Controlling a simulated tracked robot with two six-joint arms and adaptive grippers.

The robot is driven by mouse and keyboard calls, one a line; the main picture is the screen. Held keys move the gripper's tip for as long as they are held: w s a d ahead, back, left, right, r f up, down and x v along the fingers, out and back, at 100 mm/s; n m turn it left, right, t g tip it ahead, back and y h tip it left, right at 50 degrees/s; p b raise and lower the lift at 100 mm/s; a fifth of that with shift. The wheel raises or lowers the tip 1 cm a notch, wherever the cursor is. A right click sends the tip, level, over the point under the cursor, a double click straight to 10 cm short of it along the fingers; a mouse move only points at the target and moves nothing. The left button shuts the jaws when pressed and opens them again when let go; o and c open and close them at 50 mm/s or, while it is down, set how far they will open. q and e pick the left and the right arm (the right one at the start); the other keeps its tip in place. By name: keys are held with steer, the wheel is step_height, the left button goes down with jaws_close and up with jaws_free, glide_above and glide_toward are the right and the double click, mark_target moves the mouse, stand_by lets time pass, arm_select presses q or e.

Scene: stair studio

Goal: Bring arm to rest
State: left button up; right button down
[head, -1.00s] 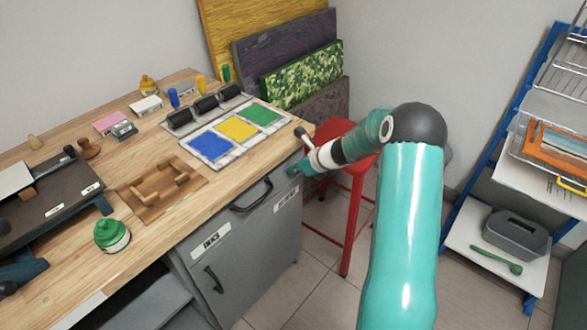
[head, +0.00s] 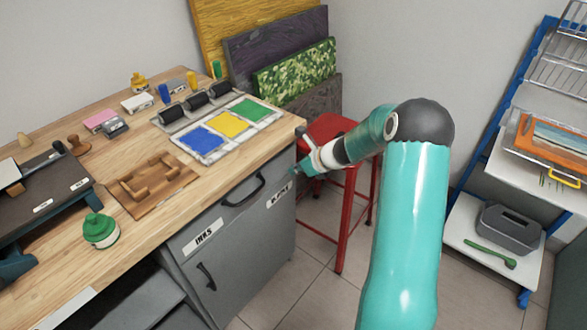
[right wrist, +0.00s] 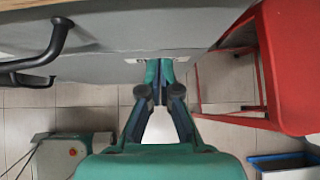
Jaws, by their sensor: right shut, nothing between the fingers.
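My right arm comes up from the bottom of the head view and bends left at a dark elbow. Its gripper (head: 299,172) is beside the bench's right end, near the grey drawer front and left of the red stool (head: 336,129). In the right wrist view the gripper (right wrist: 160,66) shows with its fingertips together and nothing between them. The grey cabinet front (right wrist: 130,30) lies just beyond the fingertips; I cannot tell whether they touch it. My left gripper is not in view.
A blue-framed shelf (head: 460,190) stands at the right.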

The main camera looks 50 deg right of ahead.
steer(key=p+v, duration=0.2)
steer(key=v, duration=0.8)
steer(key=s+a+f+n+g+y+p, duration=0.1)
steer(key=a+f+n+g+y+p, duration=0.15)
steer(key=a+f+n, duration=0.7)
steer(key=a+f+n+g+y+p, duration=0.15)
steer(key=a+f+n+g, duration=0.35)
steer(key=a, duration=0.8)
steer(key=s+a+f+n+p, duration=0.1)
steer(key=s+a+n, duration=0.3)
steer(key=a+n, duration=0.6)
steer(key=s+a+f+n+p, duration=0.2)
steer(key=s+a+n, duration=0.3)
steer(key=a+n, duration=0.4)
steer(key=shift+a+n+g+p, duration=0.35)
steer(key=shift+a+g+p, duration=0.15)
steer(key=shift+a, duration=0.15)
